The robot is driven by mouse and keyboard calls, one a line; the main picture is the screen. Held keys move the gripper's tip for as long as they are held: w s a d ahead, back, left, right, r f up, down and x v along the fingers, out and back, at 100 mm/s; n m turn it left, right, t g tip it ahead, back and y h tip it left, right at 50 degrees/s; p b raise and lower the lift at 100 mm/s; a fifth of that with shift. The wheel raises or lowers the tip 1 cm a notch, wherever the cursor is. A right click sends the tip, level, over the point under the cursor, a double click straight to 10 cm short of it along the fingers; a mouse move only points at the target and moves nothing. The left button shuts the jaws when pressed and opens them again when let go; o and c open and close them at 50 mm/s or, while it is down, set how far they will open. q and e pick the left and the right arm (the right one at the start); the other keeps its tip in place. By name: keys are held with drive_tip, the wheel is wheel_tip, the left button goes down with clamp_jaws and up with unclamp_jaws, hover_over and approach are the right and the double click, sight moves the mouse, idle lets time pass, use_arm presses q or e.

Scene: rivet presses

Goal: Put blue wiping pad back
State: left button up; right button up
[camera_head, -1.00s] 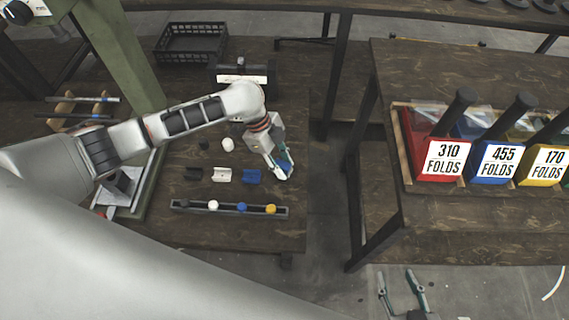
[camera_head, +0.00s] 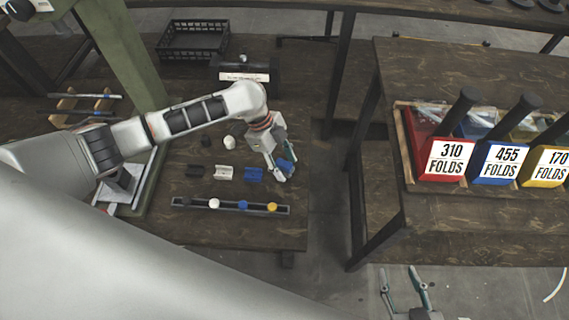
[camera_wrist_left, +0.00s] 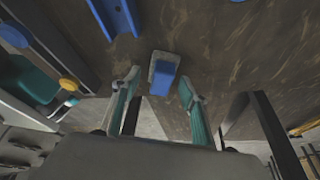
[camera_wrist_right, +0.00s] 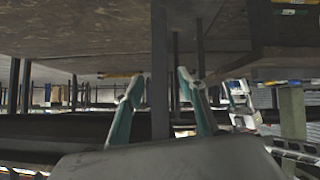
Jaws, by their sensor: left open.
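The blue wiping pad, a small blue block with a grey edge (camera_wrist_left: 163,72), is on the dark wooden table between and just beyond my left gripper's fingertips (camera_wrist_left: 159,86). The fingers stand apart, with a gap on both sides of the pad. In the head view the pad (camera_head: 286,165) is partly covered by the left gripper (camera_head: 282,172) at the table's right side. A blue holder (camera_head: 253,174) lies left of it and shows in the left wrist view (camera_wrist_left: 115,15). My right gripper (camera_head: 398,272) is open and empty, low over the floor; its spread fingers show in the right wrist view (camera_wrist_right: 160,80).
White (camera_head: 223,172) and black (camera_head: 195,171) holders lie left of the blue one. A rail (camera_head: 184,207) with coloured knobs lies in front. A black crate (camera_head: 193,42) stands at the back. A second table (camera_head: 440,215) with labelled bins (camera_head: 440,159) stands right across a gap.

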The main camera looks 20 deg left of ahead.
sight(285, 163)
use_arm(q)
drive_tip(key=v, duration=0.2)
drive_tip(key=p+v, duration=0.1)
drive_tip(key=v, duration=0.2)
drive_tip(key=shift+w+r+p, duration=0.2)
drive_tip(key=shift+r+p, duration=0.1)
drive_tip(key=p+v, duration=0.1)
drive_tip(key=v, duration=0.5)
drive_tip(key=shift+s+a+p, duration=0.15)
drive_tip(key=shift+s+p, duration=0.05)
drive_tip(key=shift+p, duration=0.1)
use_arm(e)
drive_tip(key=shift+s+d, duration=0.5)
use_arm(q)
drive_tip(key=shift+r, duration=0.15)
use_arm(e)
drive_tip(key=shift+w+r, duration=0.15)
